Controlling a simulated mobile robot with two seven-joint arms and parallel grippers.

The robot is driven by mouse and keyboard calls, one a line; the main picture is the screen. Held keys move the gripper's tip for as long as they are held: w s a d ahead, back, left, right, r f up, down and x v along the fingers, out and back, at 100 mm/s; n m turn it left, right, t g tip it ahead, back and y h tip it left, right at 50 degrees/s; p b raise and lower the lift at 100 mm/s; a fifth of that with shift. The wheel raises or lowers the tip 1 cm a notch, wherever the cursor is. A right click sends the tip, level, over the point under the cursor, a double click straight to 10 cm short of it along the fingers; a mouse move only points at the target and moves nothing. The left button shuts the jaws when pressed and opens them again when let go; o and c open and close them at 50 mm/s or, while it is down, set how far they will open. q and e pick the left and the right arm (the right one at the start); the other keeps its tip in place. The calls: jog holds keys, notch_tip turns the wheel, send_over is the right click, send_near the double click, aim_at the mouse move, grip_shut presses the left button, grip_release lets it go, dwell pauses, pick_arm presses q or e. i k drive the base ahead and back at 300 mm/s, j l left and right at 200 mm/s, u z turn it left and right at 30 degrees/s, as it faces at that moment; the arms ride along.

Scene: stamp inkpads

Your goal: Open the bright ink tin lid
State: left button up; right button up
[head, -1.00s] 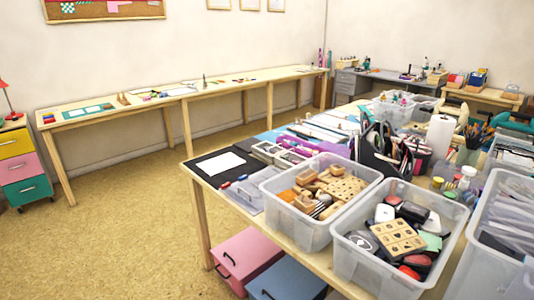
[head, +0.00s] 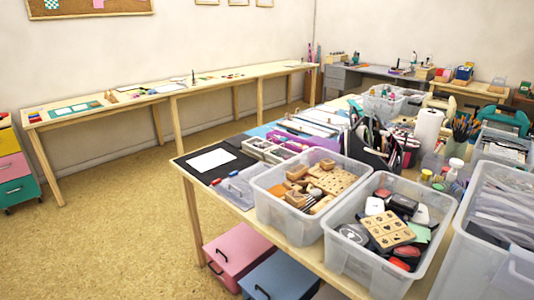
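A clear plastic bin (head: 347,262) at the front of the near table holds inkpads and tins. Among them are a red round tin (head: 400,264), a silvery round tin (head: 352,234), black cases and a wooden block with stamped marks (head: 388,231). I cannot tell which of these is the bright ink tin, or make out an open lid. Neither of my grippers shows in the head view.
The near wooden table (head: 299,246) is crowded. A second clear bin (head: 287,222) holds wooden stamps, and a larger bin (head: 458,268) stands at right. Pink (head: 238,252) and blue (head: 278,278) boxes sit below. The floor (head: 110,235) at left is open.

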aim_at(246, 145)
jog(key=j+z, duration=0.25)
jog(key=j, duration=0.6)
jog(key=j+z, duration=0.25)
jog(key=j, duration=0.6)
jog(key=j+z, duration=0.1)
jog(key=z, duration=0.7)
jog(key=i+j+z, duration=0.3)
jog(key=j+z, duration=0.3)
jog(key=i+j+z, duration=0.1)
jog(key=j, duration=0.35)
jog(key=i+j, duration=0.1)
jog(key=j, duration=0.3)
jog(key=z, duration=0.05)
